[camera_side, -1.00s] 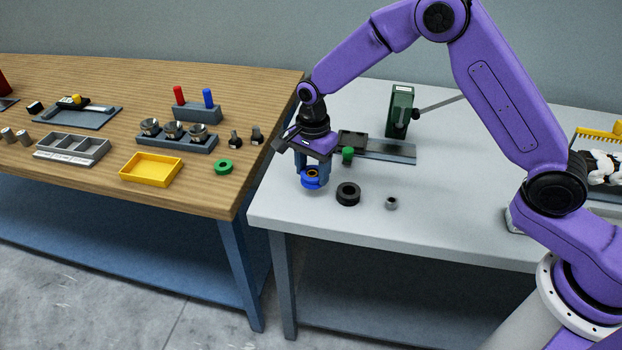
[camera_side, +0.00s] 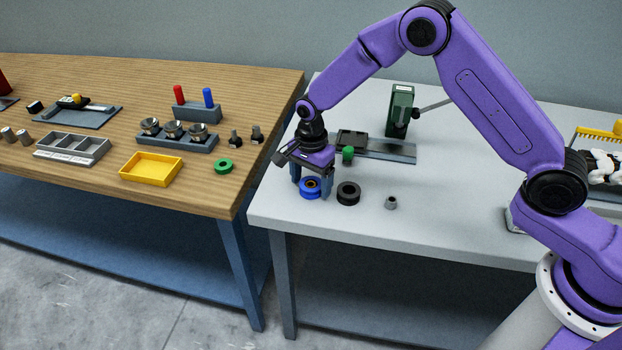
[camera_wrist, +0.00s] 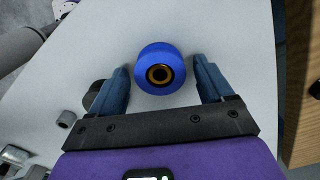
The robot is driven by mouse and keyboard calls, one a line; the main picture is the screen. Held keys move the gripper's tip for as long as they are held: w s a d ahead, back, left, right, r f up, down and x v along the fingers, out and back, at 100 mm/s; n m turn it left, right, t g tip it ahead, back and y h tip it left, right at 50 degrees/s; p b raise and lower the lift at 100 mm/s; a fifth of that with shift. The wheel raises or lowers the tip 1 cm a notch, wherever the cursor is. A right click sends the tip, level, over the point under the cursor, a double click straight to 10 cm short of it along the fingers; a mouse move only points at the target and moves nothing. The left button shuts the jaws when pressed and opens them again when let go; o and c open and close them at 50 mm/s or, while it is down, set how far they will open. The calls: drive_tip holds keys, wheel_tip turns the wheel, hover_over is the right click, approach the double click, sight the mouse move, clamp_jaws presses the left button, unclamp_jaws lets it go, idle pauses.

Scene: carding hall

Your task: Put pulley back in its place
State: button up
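A blue pulley (camera_side: 310,187) with a bronze-coloured centre lies on the pale table near its left front corner. It also shows in the wrist view (camera_wrist: 161,68), its centre hole facing the camera. My gripper (camera_side: 312,193) is low over the table with one finger on each side of the pulley. In the wrist view my gripper (camera_wrist: 163,85) is open, with a gap between each finger and the pulley's rim. No other part of the pulley is clearly held. Which spot is the pulley's place cannot be told.
A black ring (camera_side: 348,193) lies close to the right of the pulley, with a small grey bushing (camera_side: 391,203) beyond. Behind stand a green-knobbed fixture (camera_side: 348,154), a grey plate (camera_side: 392,152) and a green machine (camera_side: 399,110). The wooden bench (camera_side: 200,195) is left. The right front tabletop is clear.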

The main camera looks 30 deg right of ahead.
drive_tip(key=shift+r, duration=0.15)
wheel_tip(320, 180, up, 12)
idle(0.5)
drive_tip(key=s+d+r+n, duration=0.2)
drive_tip(key=s+r+n, duration=0.1)
drive_tip(key=s+n, duration=0.5)
drive_tip(key=s+d+r+n, duration=0.25)
drive_tip(key=s+n, duration=0.25)
drive_tip(key=s, duration=0.5)
drive_tip(key=s+d+n, duration=0.5)
drive_tip(key=s+n, duration=0.1)
drive_tip(key=s, duration=0.3)
drive_tip(key=s+d+n, duration=0.5)
drive_tip(key=s+n, duration=0.2)
drive_tip(key=s, duration=0.2)
drive_tip(key=shift+f, duration=0.25)
